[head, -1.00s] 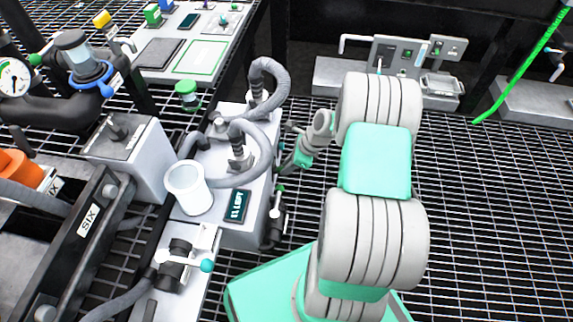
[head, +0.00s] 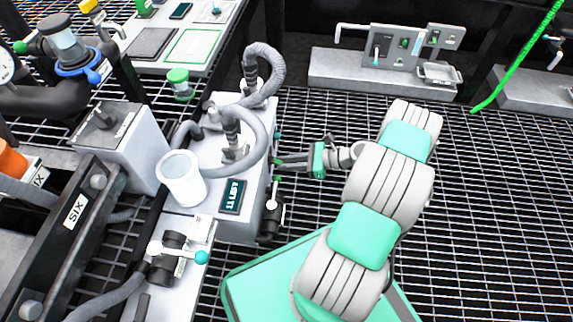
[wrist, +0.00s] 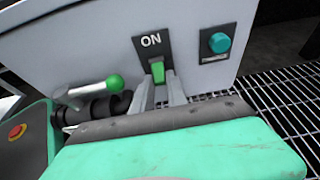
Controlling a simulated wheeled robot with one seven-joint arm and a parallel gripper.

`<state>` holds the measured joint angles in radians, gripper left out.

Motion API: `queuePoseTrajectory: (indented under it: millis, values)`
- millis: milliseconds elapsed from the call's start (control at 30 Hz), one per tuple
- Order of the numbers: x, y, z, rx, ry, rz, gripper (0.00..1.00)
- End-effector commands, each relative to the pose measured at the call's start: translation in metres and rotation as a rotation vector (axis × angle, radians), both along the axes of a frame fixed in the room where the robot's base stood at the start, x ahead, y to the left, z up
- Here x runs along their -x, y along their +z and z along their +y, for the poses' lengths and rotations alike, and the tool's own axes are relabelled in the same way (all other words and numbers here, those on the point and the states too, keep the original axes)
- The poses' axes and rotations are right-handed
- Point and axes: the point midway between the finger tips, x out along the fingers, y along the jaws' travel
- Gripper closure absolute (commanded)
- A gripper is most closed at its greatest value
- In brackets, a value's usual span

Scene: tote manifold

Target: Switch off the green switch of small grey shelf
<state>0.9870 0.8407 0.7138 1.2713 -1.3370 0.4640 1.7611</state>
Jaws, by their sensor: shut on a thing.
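The green switch (wrist: 157,72) sits on a black plate marked ON, on the upright side of a grey unit (wrist: 80,45) in the wrist view. My gripper (wrist: 159,93) is at the switch, with its two grey fingers either side of the switch's lower end and shut on it. In the head view my gripper (head: 280,168) reaches the right side of the same grey unit (head: 235,229), where the switch is too small to make out clearly.
Right of the switch is a teal button (wrist: 218,42). Left of it is a valve lever with a green knob (wrist: 115,84). A white cup (head: 181,180) and grey hoses (head: 262,125) stand on the unit. Open grating floor (head: 470,220) lies to the right.

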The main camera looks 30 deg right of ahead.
Motion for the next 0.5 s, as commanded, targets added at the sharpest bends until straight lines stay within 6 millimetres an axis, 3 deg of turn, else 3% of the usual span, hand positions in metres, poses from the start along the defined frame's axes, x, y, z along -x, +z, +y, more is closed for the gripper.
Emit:
queuePoseTrajectory:
  millis: [500]
  values:
    - [-0.0002, -0.0034, 0.0014, -0.056, 0.002, -0.036, 1.00]
